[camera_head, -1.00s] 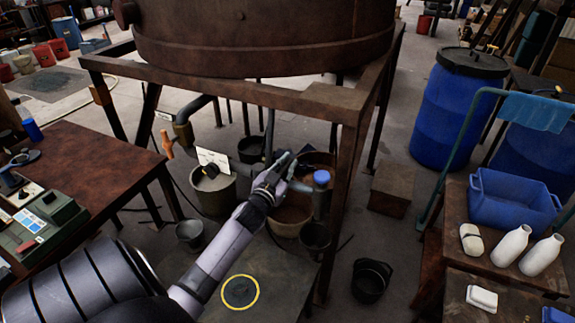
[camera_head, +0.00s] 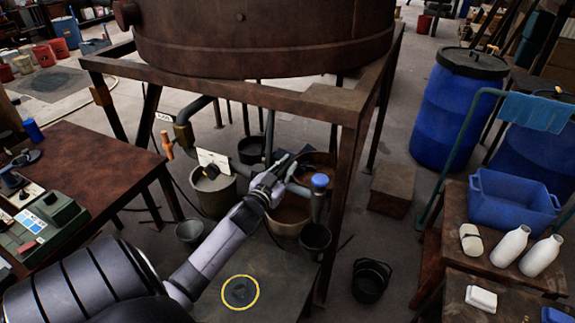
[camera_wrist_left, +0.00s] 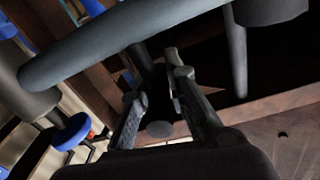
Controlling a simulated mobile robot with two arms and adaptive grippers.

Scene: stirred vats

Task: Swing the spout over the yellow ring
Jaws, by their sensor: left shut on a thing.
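The spout is a grey pipe with a blue end piece (camera_head: 320,181), in front of the stand's right leg. In the left wrist view the grey spout pipe (camera_wrist_left: 120,45) crosses above the fingers, and its blue end (camera_wrist_left: 72,132) is at lower left. My left gripper (camera_head: 282,170) is shut on a dark bar of the spout, between its fingers (camera_wrist_left: 158,95); the grip is partly in shadow. The yellow ring (camera_head: 257,298) lies flat on a dark plate (camera_head: 285,280), nearer to me and left of the blue end. My right gripper is not in view.
A rusty vat (camera_head: 260,40) stands on a steel stand (camera_head: 349,200). Buckets (camera_head: 213,190) stand under it, and a black bucket (camera_head: 371,280) is on the floor at right. A brown table (camera_head: 90,160) is at left; a bench with a blue tub (camera_head: 512,205) is at right.

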